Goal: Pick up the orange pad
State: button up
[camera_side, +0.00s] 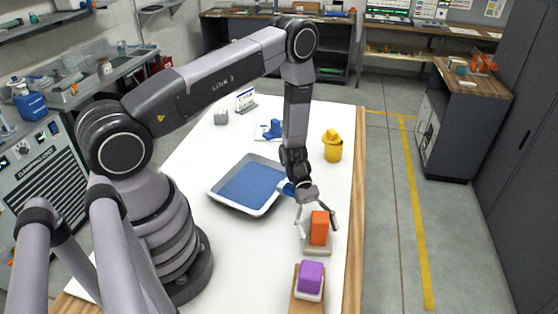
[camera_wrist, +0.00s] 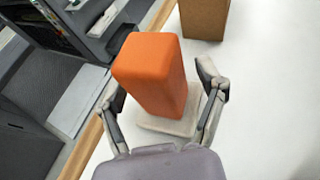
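The orange pad (camera_side: 319,228) is an upright block on a small light base (camera_side: 318,250) on the white table. My gripper (camera_side: 316,226) is above and around it, with its fingers spread. In the wrist view the orange pad (camera_wrist: 151,74) stands between the two open fingers of my gripper (camera_wrist: 166,105), with the base (camera_wrist: 168,126) under it. A gap shows beside the right finger; whether the left finger touches the pad is unclear.
A purple pad (camera_side: 311,275) sits on a brown base in front. A blue-lined tray (camera_side: 248,187) lies to the left, and a yellow object (camera_side: 332,146) stands behind. The table's wooden right edge (camera_side: 357,200) is close by.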

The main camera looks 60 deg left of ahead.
jog(key=c, duration=0.9)
jog(key=shift+r, duration=0.1)
